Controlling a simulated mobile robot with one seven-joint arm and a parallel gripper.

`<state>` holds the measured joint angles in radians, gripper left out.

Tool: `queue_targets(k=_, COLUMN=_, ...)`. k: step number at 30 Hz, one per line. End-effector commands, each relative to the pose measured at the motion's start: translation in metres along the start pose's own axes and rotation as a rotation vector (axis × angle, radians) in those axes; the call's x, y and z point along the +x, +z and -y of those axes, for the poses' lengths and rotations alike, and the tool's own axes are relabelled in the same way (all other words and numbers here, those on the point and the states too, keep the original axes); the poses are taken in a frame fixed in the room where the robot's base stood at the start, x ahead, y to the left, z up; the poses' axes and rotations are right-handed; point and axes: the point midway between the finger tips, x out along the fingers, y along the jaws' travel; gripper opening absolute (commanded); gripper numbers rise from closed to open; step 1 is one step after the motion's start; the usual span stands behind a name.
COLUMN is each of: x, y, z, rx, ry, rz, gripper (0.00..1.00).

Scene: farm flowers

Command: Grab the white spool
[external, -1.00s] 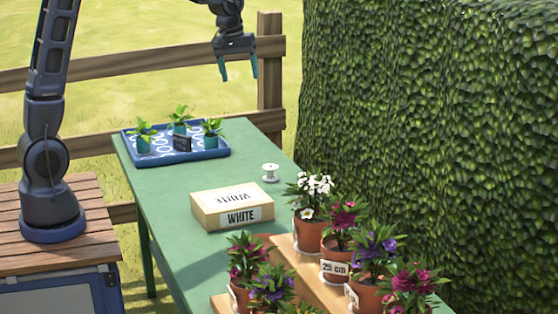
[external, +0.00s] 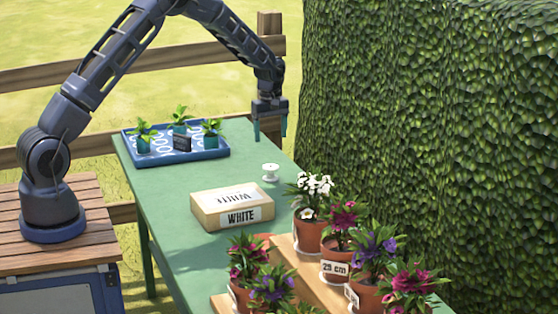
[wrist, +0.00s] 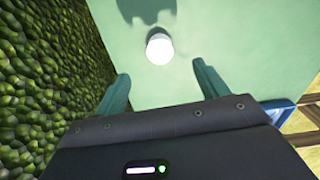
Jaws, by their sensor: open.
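The white spool (external: 270,172) stands upright on the green table, behind the white-labelled box and near the table's hedge-side edge. In the wrist view the spool (wrist: 159,48) shows as a bright white round shape beyond the fingertips, about midway between them. My gripper (external: 270,138) hangs above the table, fingers pointing down, over the area just behind the spool. In the wrist view my gripper (wrist: 160,80) has its two teal fingers wide apart with nothing between them. It is not touching the spool.
A cardboard box labelled WHITE (external: 215,212) lies in front of the spool. A blue tray (external: 215,153) with small potted seedlings is to the left. Potted flowers, including a white one (external: 310,232), stand at front right. The hedge (external: 430,120) is at the right.

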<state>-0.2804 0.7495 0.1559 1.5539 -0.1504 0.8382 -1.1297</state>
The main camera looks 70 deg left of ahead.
Motion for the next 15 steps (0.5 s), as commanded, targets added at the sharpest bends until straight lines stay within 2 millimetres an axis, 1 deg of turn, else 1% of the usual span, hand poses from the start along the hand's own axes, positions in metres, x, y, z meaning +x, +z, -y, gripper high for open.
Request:
queue_targets(k=1, x=0.010, y=-0.005, z=-0.002, rx=-0.017, ry=-0.005, rz=0.000, gripper=0.73)
queue_targets(k=3, x=0.019, y=-0.009, z=-0.004, rx=-0.035, ry=-0.010, rz=-0.001, gripper=0.73)
queue_targets(k=10, x=0.034, y=-0.013, z=-0.006, rx=-0.052, ry=-0.014, rz=-0.001, gripper=0.73)
queue_targets(k=15, x=0.056, y=-0.013, z=-0.005, rx=-0.051, ry=-0.015, rz=-0.001, gripper=0.73)
